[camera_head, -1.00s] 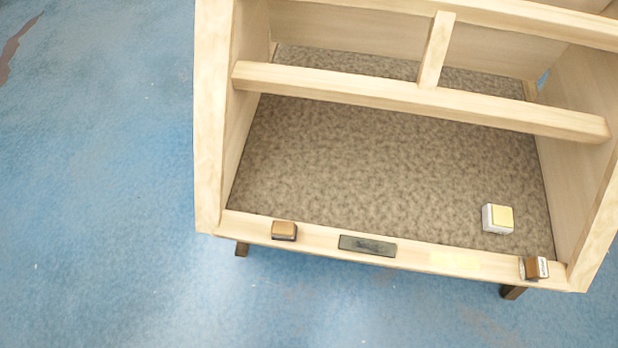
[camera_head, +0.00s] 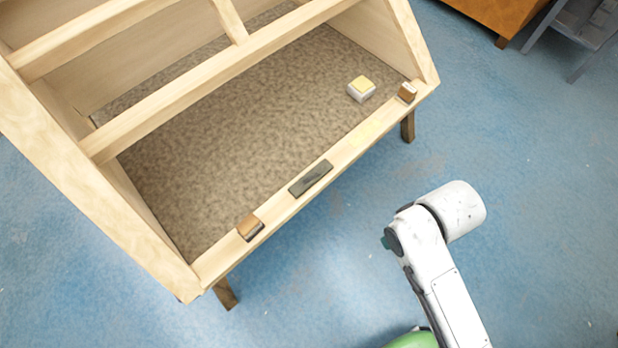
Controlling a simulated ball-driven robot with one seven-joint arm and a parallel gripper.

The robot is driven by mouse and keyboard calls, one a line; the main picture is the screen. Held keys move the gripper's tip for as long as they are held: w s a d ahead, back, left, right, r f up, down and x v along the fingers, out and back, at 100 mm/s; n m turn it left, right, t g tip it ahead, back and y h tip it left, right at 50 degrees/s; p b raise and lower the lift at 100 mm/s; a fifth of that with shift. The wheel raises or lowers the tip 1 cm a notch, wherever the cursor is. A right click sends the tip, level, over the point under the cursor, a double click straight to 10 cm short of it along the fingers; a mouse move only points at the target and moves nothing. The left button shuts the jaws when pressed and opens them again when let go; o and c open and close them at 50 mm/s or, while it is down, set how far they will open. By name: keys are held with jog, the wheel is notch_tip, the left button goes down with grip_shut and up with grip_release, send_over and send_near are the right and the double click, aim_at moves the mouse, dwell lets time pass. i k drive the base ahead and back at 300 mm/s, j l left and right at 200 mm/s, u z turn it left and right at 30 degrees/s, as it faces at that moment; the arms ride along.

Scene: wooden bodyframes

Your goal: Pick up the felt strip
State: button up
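A flat dark grey-green strip (camera_head: 310,178), which looks like the felt strip, lies on the front rail of the wooden frame (camera_head: 218,262). It lies along the rail, near the middle, between a small brown block and a pale yellow patch. Nothing covers it. My white arm shows at the lower right, over the blue floor and apart from the frame. My gripper is not visible, so its opening and any contact are hidden.
A brown block (camera_head: 250,227) sits left of the strip on the rail. A pale yellow patch (camera_head: 366,132) and another brown block (camera_head: 407,92) lie to its right. A white-and-yellow block (camera_head: 361,89) rests on the carpeted panel (camera_head: 215,140). Wooden furniture (camera_head: 500,14) stands upper right.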

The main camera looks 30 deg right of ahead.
aim_at(323, 167)
jog(key=i+u, duration=0.3)
jog(key=u, duration=0.2)
jog(key=i+u, duration=0.3)
jog(key=u, duration=0.15)
